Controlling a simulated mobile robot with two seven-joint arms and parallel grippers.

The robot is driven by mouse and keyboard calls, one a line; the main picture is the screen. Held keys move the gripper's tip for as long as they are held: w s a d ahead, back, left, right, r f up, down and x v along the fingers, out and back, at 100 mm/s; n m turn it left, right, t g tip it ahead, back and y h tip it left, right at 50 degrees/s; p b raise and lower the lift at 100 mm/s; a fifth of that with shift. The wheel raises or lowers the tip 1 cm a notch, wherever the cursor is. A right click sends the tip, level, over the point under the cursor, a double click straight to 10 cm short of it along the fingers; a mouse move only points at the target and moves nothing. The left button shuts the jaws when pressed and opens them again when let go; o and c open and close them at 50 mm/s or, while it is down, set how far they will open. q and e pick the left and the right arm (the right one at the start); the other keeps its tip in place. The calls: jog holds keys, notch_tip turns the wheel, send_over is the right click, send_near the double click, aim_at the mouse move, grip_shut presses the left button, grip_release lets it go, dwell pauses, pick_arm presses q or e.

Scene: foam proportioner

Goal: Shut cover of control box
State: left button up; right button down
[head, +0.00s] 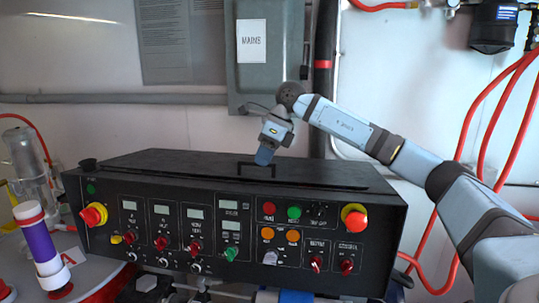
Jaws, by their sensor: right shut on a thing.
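The black control box (376,257) stands across the middle, its front panel full of buttons, switches and small displays. Its black cover (190,165) lies flat or nearly flat over the top; I cannot tell whether a small gap is left at the front edge. A thin black handle (283,165) stands up from the cover. My right gripper (264,157) reaches in from the right, points down at the handle and is shut on it. The fingertips hide part of the handle. My left gripper is not in view.
A grey electrical cabinet marked MAINS (265,80) is on the wall behind. Red hoses (478,130) hang at the right behind my arm. A purple and white cylinder (42,250) and a clear vessel (27,165) stand left of the box.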

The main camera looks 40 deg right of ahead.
jog(key=shift+s+a+r, duration=0.1)
jog(key=shift+s+a, duration=0.5)
jog(key=shift+a, duration=0.2)
jog(key=c, duration=1.3)
grip_release()
jog(key=shift+c, duration=0.2)
jog(key=shift+o, duration=0.7)
jog(key=shift+s+a+r, duration=0.1)
jog(key=shift+s+a, duration=0.05)
jog(key=shift+a, duration=0.05)
jog(key=shift+d, duration=0.15)
